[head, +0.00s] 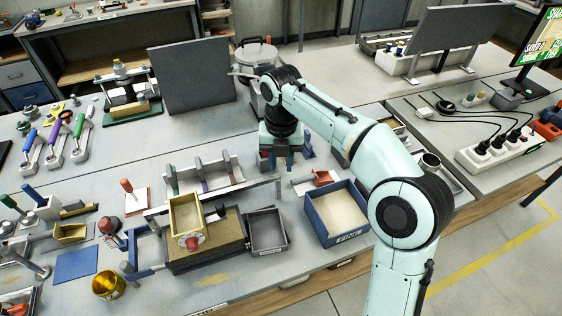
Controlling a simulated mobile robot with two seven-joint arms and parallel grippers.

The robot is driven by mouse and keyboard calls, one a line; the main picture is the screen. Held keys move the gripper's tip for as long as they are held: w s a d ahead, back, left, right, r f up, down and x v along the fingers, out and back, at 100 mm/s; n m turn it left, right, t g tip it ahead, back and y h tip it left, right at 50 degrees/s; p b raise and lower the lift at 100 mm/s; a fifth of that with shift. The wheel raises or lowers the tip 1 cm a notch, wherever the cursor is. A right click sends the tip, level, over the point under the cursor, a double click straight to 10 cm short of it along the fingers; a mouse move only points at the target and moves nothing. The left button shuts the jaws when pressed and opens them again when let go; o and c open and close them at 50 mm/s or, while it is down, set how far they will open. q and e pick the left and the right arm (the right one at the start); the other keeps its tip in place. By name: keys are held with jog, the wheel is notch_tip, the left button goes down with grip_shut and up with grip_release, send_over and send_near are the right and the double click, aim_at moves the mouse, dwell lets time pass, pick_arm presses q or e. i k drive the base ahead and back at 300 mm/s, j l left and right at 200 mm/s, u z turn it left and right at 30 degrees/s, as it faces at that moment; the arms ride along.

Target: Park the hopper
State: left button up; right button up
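A tan open-topped box with a red knob on its front, which looks like the hopper (186,214), sits above a brown sand-coloured block at the centre-left of the bench. A pale rail runs beside it toward the right. My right gripper (281,163) points down behind and to the right of this box, apart from it, near the rail's right end. Its fingertips are small and partly hidden by its own body, so I cannot tell whether they are open or hold anything. My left gripper is out of view.
A grey tray (267,249) and a blue-walled bin of sand (310,215) stand right of the box. A dark upright panel (193,75) and a lidded pot (256,54) stand behind. A yellow cup (108,285) and a blue mat (76,265) lie left.

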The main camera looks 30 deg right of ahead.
aim_at(187, 220)
jog(key=k, duration=1)
